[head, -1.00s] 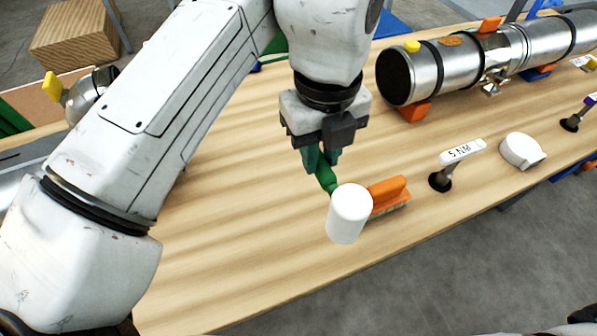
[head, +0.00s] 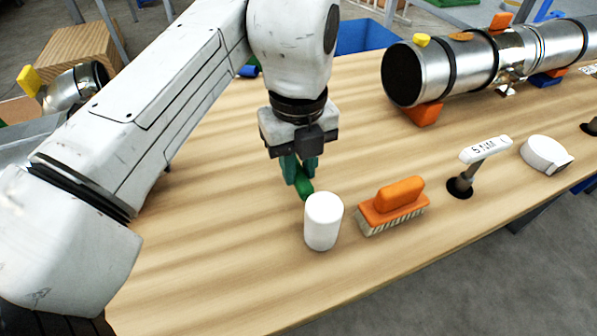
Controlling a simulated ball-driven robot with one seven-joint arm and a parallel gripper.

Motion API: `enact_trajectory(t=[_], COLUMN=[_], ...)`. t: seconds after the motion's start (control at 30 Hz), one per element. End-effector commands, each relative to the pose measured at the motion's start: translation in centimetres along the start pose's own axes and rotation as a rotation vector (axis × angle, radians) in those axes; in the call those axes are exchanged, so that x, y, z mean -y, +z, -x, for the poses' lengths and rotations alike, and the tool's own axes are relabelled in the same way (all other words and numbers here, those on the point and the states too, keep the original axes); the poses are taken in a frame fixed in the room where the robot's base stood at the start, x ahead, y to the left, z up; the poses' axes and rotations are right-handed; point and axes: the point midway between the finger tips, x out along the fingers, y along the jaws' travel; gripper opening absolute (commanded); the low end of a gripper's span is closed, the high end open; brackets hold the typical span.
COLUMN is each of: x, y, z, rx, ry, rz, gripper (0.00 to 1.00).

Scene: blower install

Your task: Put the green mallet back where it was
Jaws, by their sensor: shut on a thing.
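The mallet has a green handle (head: 304,188) and a white cylindrical head (head: 323,222). My gripper (head: 301,178) is shut on the green handle, with its teal fingers around it. The white head points toward the front of the table, left of the orange brush. Whether the mallet touches the table or hangs just above it, I cannot tell. Part of the handle is hidden by the fingers.
An orange brush (head: 398,198) lies just right of the mallet head. A torque tool (head: 478,160) with a white handle and a white round object (head: 546,155) are further right. The wooden table (head: 230,245) is clear to the left.

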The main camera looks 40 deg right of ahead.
Motion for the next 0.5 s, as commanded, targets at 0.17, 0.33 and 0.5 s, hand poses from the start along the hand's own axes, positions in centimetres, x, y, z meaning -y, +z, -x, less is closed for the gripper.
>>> enact_trajectory(t=[0.17, 0.33, 0.5], x=[-0.01, 0.0, -0.01], y=[-0.01, -0.02, -0.01], z=[0.11, -0.14, -0.16], rx=[0.0, 0.0, 0.001], ry=[0.0, -0.001, 0.0], rz=[0.0, 0.0, 0.0], gripper=[0.0, 0.0, 0.38])
